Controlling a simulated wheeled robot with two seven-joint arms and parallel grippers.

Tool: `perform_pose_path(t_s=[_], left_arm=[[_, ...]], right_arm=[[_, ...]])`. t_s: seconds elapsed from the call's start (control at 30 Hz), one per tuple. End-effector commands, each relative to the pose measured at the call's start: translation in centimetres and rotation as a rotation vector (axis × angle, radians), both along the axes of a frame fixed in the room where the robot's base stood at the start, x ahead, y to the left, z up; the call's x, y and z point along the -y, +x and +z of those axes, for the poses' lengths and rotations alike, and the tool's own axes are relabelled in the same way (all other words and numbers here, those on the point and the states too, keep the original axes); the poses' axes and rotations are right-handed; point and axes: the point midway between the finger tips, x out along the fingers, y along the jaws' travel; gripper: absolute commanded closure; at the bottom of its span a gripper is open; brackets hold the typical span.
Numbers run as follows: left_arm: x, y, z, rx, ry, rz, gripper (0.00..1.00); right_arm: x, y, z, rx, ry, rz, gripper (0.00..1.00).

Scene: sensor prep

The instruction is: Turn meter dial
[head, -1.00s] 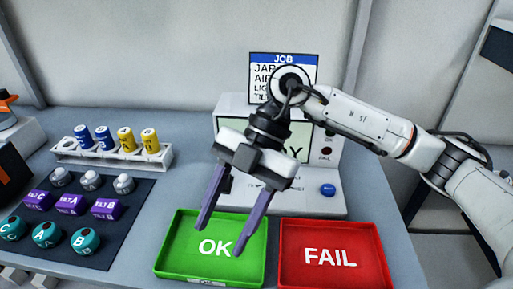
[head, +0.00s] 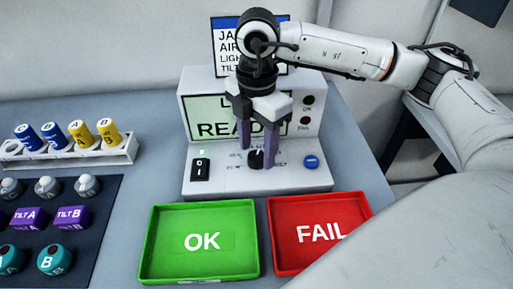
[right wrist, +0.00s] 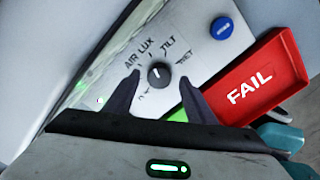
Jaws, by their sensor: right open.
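The meter (head: 190,110) is a pale box with a lit screen whose text is partly hidden by my right gripper; "READY" is partly legible. Its black dial (head: 256,158) sits on the sloping front panel, and also shows in the right wrist view (right wrist: 158,73) with a white pointer mark and labels AIR, LUX and TILT around it. My right gripper (head: 257,158) is open, pointing down, with its two purple-grey fingers on either side of the dial. In the right wrist view the fingertips (right wrist: 160,82) flank the dial with gaps; contact is not visible. My left gripper is not in view.
A blue button (head: 311,162) and a black switch (head: 200,168) flank the dial. A green OK tray (head: 154,273) and a red FAIL tray (head: 283,266) lie in front. A white rack (head: 120,153) of cylinders and a dark mat (head: 92,235) with sensors are at left.

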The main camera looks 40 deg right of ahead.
Motion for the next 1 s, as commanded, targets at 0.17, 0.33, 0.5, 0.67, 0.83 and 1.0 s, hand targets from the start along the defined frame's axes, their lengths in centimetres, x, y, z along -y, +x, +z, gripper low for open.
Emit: perform_pose_path(t_s=[0.17, 0.33, 0.5, 0.67, 0.83, 1.0], left_arm=[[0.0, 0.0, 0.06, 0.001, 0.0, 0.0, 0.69], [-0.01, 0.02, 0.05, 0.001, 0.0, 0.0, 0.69], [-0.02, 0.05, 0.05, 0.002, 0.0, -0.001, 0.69], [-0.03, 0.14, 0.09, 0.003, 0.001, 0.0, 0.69], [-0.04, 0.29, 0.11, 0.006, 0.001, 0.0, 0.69], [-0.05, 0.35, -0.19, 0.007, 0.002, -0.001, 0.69]], right_arm=[[0.02, -0.03, -1.16, 0.0, 0.0, 0.0, 0.5], [0.0, -0.01, -1.26, 0.0, 0.0, 0.001, 0.5], [-0.01, -0.01, -1.24, 0.0, 0.0, 0.001, 0.63], [-0.01, -0.02, -1.23, 0.0, 0.0, 0.001, 0.9], [-0.03, -0.03, -1.24, -0.001, 0.001, 0.007, 0.91], [-0.04, -0.01, -1.3, 0.0, 0.001, 0.048, 0.91]])
